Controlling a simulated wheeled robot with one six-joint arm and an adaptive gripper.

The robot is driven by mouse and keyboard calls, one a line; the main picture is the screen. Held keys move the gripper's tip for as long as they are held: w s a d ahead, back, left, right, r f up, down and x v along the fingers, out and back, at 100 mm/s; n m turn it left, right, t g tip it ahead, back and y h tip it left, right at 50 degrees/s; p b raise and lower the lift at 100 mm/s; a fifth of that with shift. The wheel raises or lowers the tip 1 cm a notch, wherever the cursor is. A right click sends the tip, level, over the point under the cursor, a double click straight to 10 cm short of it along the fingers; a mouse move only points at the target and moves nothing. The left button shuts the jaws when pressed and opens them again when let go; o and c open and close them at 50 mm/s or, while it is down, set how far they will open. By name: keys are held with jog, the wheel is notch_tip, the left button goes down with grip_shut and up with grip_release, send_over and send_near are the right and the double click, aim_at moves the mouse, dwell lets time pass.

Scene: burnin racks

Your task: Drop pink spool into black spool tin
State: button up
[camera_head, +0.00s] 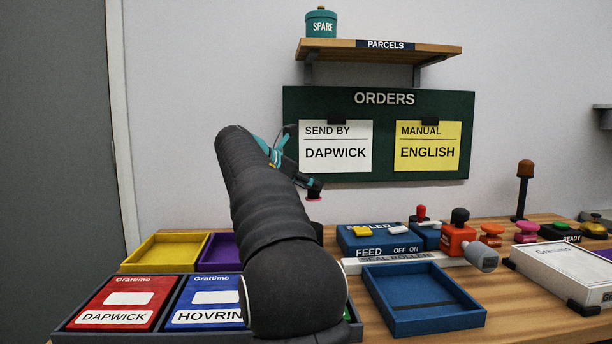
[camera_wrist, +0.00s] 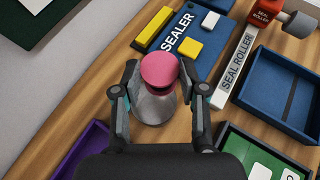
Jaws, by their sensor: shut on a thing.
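The pink spool (camera_wrist: 159,70) is between the fingertips of my gripper (camera_wrist: 160,75) in the wrist view, and the fingers are shut on it. In the head view a small pink edge of it (camera_head: 314,199) shows under my gripper (camera_head: 314,188), which hangs above the table in front of the wall. A grey rounded thing (camera_wrist: 155,108) shows just below the spool in the wrist view; I cannot tell whether it is the spool tin. A small dark shape (camera_head: 317,228) stands partly behind my arm in the head view, and I cannot make out what it is.
The blue sealer (camera_head: 385,239) stands right of my gripper, with the seal roller strip (camera_head: 390,263) before it. An empty blue tray (camera_head: 424,298) is in front. A yellow tray (camera_head: 165,251) and purple tray (camera_head: 218,252) lie left. My arm hides part of the table.

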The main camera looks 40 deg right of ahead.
aim_at(309, 197)
jog(key=shift+f, duration=1.7)
jog(key=o, duration=1.1)
jog(key=shift+o, duration=0.2)
jog(key=v, duration=1.2)
jog(key=shift+s, duration=0.2)
